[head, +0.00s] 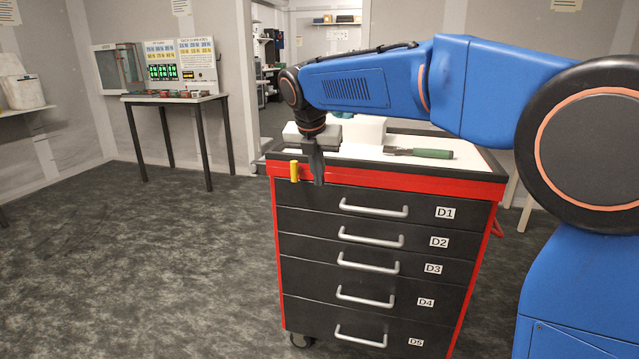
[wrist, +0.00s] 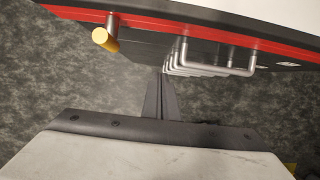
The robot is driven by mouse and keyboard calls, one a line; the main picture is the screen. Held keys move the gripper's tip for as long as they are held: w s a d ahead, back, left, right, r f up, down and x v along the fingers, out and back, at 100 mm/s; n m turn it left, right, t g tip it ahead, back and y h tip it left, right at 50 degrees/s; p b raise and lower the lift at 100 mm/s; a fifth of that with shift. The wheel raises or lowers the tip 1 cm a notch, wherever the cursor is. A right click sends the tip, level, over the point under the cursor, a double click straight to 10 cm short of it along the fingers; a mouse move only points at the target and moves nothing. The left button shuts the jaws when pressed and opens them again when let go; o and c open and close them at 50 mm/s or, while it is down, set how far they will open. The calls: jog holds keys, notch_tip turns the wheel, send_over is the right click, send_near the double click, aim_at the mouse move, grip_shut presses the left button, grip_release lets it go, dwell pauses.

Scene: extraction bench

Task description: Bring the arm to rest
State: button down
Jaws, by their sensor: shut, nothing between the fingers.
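My gripper (head: 318,168) points down in the head view, in front of the upper left part of a red and black drawer cabinet (head: 274,225). Its fingers are together and hold nothing. In the wrist view the closed fingers (wrist: 160,95) show dark against the grey floor, apart from the cabinet front. My blue arm reaches across from the right, above the cabinet top. A yellow knob (head: 294,171) sticks out of the cabinet's red upper edge just left of my gripper. The knob also shows in the wrist view (wrist: 105,39).
The cabinet has several drawers with silver handles (head: 373,208), all shut. A green-handled tool (head: 432,153) and a white box (head: 364,130) lie on its white top. A table with panels (head: 175,97) stands at the back left. The floor at left is clear.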

jog(key=s+d+f+m, duration=0.2)
jog(key=s+d+m, duration=0.6)
jog(key=s+d, duration=0.15)
jog(key=s+d+f+m, duration=0.2)
jog(key=s+d+m, duration=0.6)
jog(key=s+d, duration=0.15)
jog(key=s+d+f+m, duration=0.3)
jog(key=s+f+m, duration=0.3)
jog(key=s+m, duration=0.2)
jog(key=s+d+f+m+y, duration=0.1)
jog(key=s+d+f+m, duration=0.2)
jog(key=s+f+m, duration=0.3)
jog(key=s+m, duration=0.2)
jog(key=s, duration=0.3)
jog(key=shift+d+f+t, duration=0.25)
jog(key=shift+d+t, duration=0.1)
jog(key=shift+t, duration=0.05)
